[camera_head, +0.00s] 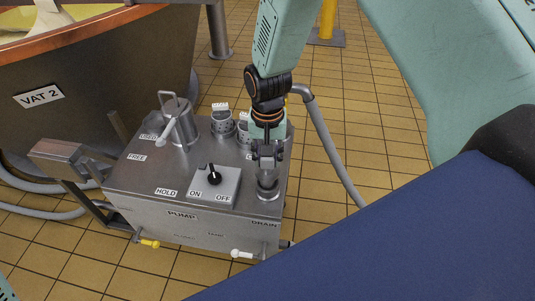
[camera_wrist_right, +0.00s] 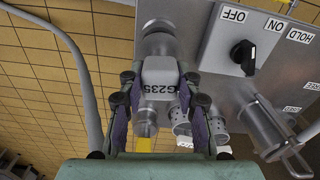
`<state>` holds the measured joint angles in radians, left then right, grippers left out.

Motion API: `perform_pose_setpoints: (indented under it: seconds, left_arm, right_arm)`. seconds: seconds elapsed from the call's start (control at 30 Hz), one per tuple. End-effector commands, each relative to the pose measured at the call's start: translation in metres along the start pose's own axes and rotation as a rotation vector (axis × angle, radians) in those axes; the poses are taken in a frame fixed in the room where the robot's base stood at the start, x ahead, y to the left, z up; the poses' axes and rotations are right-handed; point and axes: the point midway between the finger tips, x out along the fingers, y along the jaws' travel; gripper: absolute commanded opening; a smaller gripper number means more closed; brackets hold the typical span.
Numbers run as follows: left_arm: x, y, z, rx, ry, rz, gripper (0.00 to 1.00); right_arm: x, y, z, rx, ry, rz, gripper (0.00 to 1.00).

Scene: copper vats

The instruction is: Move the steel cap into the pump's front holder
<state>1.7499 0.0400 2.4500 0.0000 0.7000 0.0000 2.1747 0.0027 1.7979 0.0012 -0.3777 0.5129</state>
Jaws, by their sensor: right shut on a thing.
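The steel cap (camera_wrist_right: 160,76) is a grey, blocky piece marked G235. My right gripper (camera_wrist_right: 158,92) is shut on it, one finger on each side. In the head view my right gripper (camera_head: 267,153) points down over the front right corner of the pump (camera_head: 140,182). A short round steel fitting, apparently the front holder (camera_head: 268,183), stands directly under the fingers, behind the DRAIN label. It also shows beyond the cap in the wrist view (camera_wrist_right: 158,44). The fingers partly hide the cap, and I cannot tell whether it is seated. My left gripper is not in view.
An ON/OFF switch (camera_head: 214,178) sits left of the holder. Two perforated cylinders (camera_head: 222,122) with tags and a lidded steel canister (camera_head: 178,122) stand farther back on the pump. A grey hose (camera_head: 328,142) runs down on the right. A copper-rimmed vat (camera_head: 105,75) stands behind left.

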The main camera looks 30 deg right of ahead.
Motion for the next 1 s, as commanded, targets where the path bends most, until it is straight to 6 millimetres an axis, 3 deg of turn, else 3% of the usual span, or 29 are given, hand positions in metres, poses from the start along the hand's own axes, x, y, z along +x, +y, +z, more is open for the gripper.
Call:
perform_pose_setpoints:
  seconds: [1.0]
  left_arm:
    - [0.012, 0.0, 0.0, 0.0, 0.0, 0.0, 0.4]
  right_arm:
    - [0.026, 0.0, 0.0, 0.0, 0.0, 0.0, 0.0]
